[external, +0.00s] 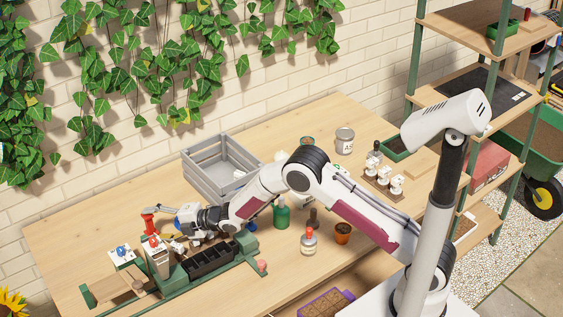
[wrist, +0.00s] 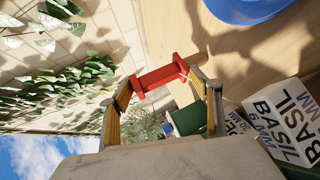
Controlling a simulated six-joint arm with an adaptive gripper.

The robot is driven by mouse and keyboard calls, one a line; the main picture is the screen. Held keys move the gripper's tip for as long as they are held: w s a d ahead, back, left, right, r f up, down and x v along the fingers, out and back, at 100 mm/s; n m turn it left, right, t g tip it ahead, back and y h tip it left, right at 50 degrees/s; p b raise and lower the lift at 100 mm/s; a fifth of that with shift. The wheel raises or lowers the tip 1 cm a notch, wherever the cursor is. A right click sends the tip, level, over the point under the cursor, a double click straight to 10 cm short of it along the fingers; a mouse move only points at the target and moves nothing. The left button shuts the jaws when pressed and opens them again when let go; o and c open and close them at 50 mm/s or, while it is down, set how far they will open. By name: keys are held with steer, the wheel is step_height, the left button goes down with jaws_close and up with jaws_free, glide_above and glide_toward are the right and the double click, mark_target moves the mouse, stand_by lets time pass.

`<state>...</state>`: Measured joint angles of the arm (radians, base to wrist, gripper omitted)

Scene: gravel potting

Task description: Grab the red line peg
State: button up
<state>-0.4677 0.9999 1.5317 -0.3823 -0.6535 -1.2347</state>
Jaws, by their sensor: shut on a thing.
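The red line peg (wrist: 160,76) shows in the wrist view as a red bar with wider ends, spanning between my gripper's two fingertips. My gripper (wrist: 165,85) is shut on it, with one finger at each end. In the external view my gripper (external: 166,220) is at the left part of the table, and the red peg (external: 149,222) is at its tip, above the green frame and the white boxes. Whether the peg still touches anything below it cannot be told.
A white box marked BASIL 6 MM (wrist: 285,118) is close on the right in the wrist view. A blue round thing (wrist: 247,7) shows at the top. A black tray (external: 208,262) sits in the green frame, and a grey crate (external: 190,178) stands behind my gripper.

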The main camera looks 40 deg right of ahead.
steer(key=shift+r, duration=0.15)
step_height(320, 180, up, 10)
stand_by(0.7)
stand_by(0.6)
